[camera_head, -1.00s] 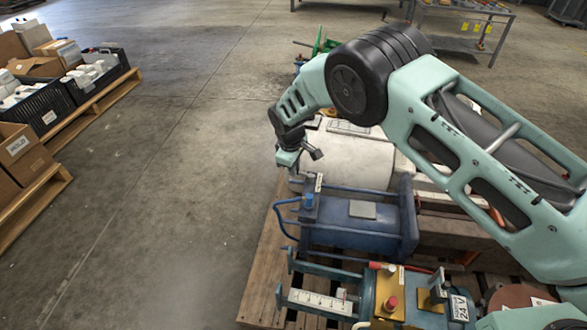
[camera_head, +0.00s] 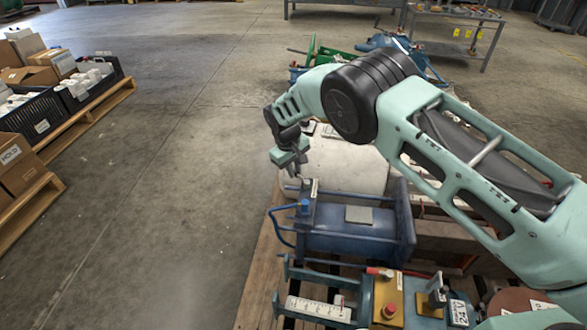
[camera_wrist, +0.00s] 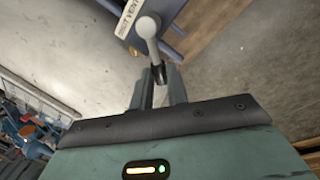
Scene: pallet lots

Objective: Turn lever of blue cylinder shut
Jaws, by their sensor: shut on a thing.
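The blue cylinder (camera_head: 345,228) lies on its side on a wooden pallet, with a blue knob and a small white label at its left end. In the wrist view, part of its blue body (camera_wrist: 171,36) shows at the top beside a white label that seems to read "VENT". A grey lever (camera_wrist: 152,40) with a rounded hub runs down from there to between my fingers. My gripper (camera_wrist: 160,84) is shut on the lever's end. In the head view my gripper (camera_head: 298,172) is just above the cylinder's left end; the lever is barely distinguishable there.
A white tank (camera_head: 345,160) lies behind the blue cylinder. A teal unit with a red button (camera_head: 389,311) stands in front. Open concrete floor (camera_head: 180,180) lies to the left, with loaded pallets (camera_head: 95,112) beyond. My arm hides part of the right side.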

